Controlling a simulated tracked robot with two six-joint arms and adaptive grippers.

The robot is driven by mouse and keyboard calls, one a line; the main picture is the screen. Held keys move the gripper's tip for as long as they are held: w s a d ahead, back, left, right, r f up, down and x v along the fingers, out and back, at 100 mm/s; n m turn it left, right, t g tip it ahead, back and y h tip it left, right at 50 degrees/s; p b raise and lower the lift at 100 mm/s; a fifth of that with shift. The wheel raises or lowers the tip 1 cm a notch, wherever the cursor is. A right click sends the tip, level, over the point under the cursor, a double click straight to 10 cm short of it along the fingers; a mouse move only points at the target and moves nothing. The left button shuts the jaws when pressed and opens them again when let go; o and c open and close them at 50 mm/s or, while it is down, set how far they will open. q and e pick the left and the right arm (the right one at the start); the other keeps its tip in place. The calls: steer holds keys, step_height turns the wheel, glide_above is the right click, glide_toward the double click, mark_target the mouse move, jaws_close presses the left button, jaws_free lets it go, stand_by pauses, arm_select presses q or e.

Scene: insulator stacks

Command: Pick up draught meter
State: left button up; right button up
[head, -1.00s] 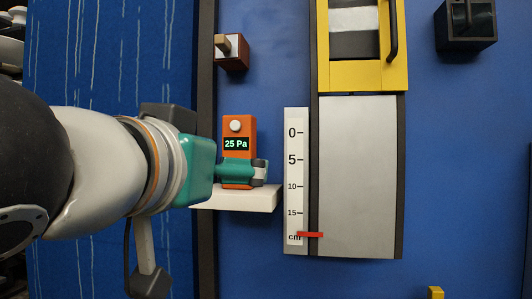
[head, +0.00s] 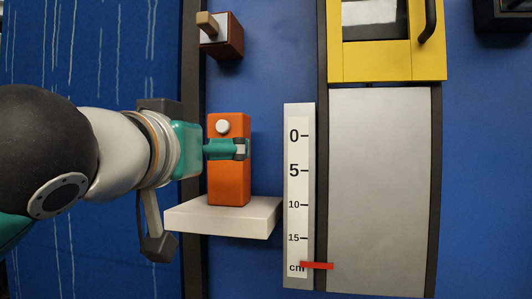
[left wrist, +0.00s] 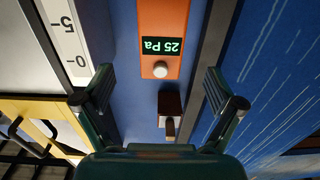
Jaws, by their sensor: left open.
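The draught meter (head: 229,185) is an upright orange box with a pale round knob near its top, standing on a white shelf (head: 222,216). Its "25 Pa" display is hidden behind my gripper in the head view. In the left wrist view the meter (left wrist: 164,20) appears upside down, with its green display and knob showing. My left gripper (head: 241,149) reaches in from the left across the meter's upper part. In the left wrist view its fingers (left wrist: 158,90) are spread wide, empty, one to either side of the meter's line. Contact with it cannot be told.
A brown block with a wooden peg (head: 222,35) is mounted above the meter. A white centimetre scale (head: 299,195) stands to the right, beside a grey panel (head: 378,190) and a yellow-framed door (head: 385,62). Blue wall lies between meter and scale.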

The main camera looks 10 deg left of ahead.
mark_target(229, 182)
arm_select(q)
steer(key=w+p, duration=0.1)
steer(key=w, duration=0.4)
steer(key=shift+d+r, duration=0.1)
steer(key=w+p, duration=0.3)
steer(key=w, duration=0.1)
steer(key=shift+r, duration=0.15)
steer(key=shift+w, duration=0.5)
steer(key=shift+s, duration=0.1)
steer(key=c, duration=1.4)
steer(key=shift+o, duration=0.2)
